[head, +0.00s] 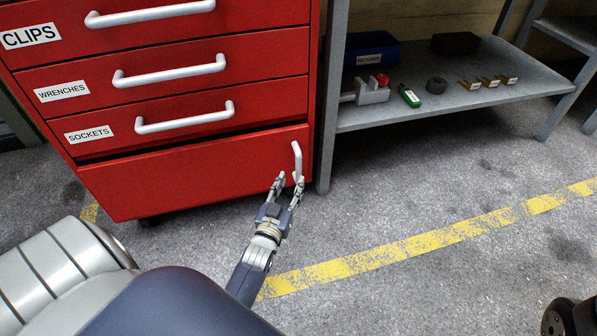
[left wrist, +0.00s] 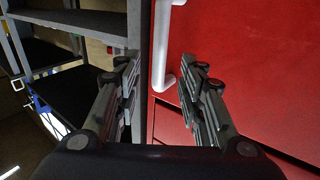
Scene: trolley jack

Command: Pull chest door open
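The red chest door (head: 200,172) is the plain bottom panel of the red chest, below the labelled drawers. A dark gap runs along its top edge; I cannot tell whether it is ajar. Its pale upright handle (head: 297,160) is near the right edge, and it also shows in the left wrist view (left wrist: 159,45). My left gripper (head: 288,185) is at the handle's lower end with its fingers apart. In the left wrist view the handle lies ahead, between the two open fingers (left wrist: 160,85), with visible space on both sides. My right gripper is not seen.
Drawers with horizontal handles (head: 185,117) are above the door. A grey shelf unit (head: 450,101) stands close on the right, holding a blue bin (head: 372,58) and small parts. The floor in front is clear, crossed by a yellow line (head: 430,238). A black object (head: 570,318) shows at the lower right.

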